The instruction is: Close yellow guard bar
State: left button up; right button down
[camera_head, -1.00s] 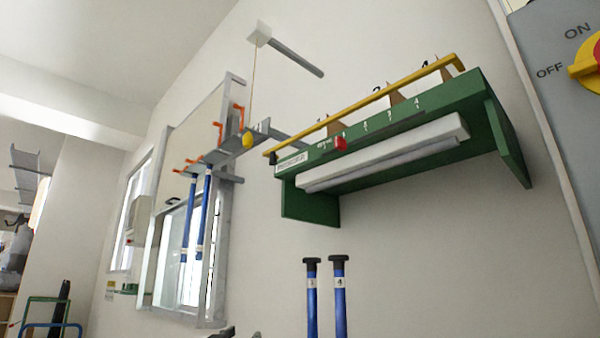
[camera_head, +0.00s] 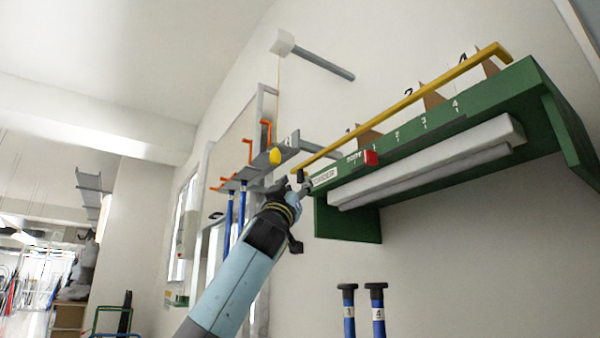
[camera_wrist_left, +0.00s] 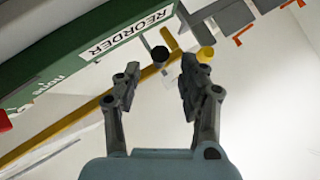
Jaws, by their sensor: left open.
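The yellow guard bar (camera_head: 410,97) runs slantwise above the front edge of the green shelf unit (camera_head: 430,125), its far right end higher in the picture. Its left end lies close to my left gripper (camera_head: 299,192). The left gripper is open with nothing visibly held. Whether it touches the knob or bar I cannot tell. My right gripper is not in view.
Two blue rods (camera_head: 349,325) stand below.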

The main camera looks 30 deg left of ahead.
aim_at(299, 180)
pick_arm(q)
jog(key=shift+p+x, duration=0.4)
jog(key=shift+x, duration=1.55)
jog(key=shift+f, duration=0.1)
